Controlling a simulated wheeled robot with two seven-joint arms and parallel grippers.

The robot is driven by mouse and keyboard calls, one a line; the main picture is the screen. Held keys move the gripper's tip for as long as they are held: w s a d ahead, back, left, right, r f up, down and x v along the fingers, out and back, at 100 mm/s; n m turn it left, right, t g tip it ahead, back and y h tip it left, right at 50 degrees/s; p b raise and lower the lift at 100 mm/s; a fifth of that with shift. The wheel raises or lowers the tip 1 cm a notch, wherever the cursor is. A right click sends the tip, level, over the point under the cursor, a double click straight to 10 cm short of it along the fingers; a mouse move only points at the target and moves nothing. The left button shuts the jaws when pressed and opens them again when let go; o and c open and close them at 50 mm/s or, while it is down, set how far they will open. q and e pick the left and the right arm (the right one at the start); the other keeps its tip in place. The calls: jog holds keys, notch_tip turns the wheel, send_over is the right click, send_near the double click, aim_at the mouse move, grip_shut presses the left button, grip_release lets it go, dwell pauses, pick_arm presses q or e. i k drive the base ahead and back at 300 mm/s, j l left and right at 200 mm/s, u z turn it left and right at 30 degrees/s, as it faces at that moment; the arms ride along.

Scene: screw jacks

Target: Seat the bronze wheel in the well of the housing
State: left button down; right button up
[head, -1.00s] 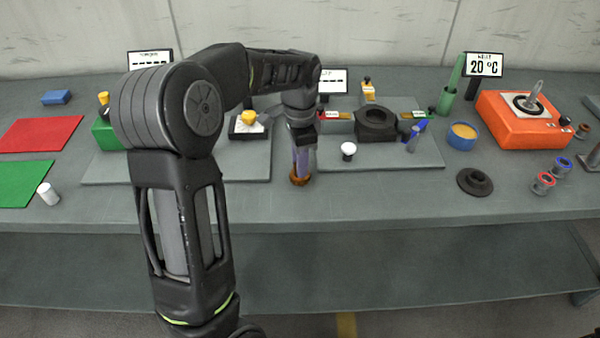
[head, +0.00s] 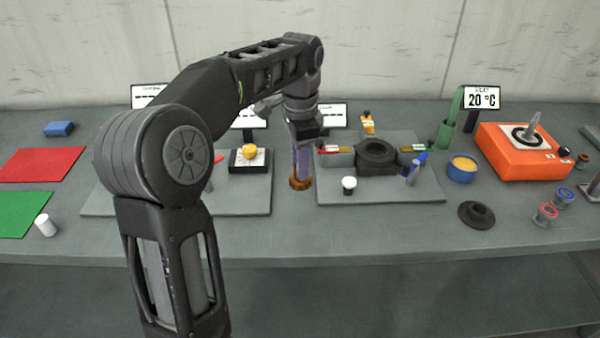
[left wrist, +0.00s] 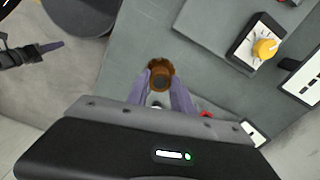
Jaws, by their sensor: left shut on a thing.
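My left gripper (head: 302,150) is shut on the bronze wheel (head: 300,183), its pale purple fingers pointing down. The wheel hangs below the fingertips, in front of the gap between two grey plates; its height above the table is hard to tell. In the left wrist view the wheel (left wrist: 160,72) is a brown ring with a dark centre, between the fingertips. The black housing (head: 377,155), with a round dark well, stands on the right plate, to the right of the wheel and apart from it. What seems to be my right gripper (left wrist: 48,47) shows at the left wrist view's edge, its jaws unclear.
A white-topped knob (head: 348,185) stands at the right plate's front left. A yellow dial box (head: 250,158) sits on the left plate. A black flanged piece (head: 477,214), a blue cup (head: 461,170) and an orange heater (head: 522,150) stand further right. The front table strip is mostly clear.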

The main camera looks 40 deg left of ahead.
aim_at(376, 161)
jog(key=i+l+u, duration=0.15)
jog(key=i+l, duration=0.25)
jog(key=i, duration=0.2)
jog(key=i+l+u, duration=0.15)
jog(key=i+l, duration=0.3)
jog(key=i, duration=0.1)
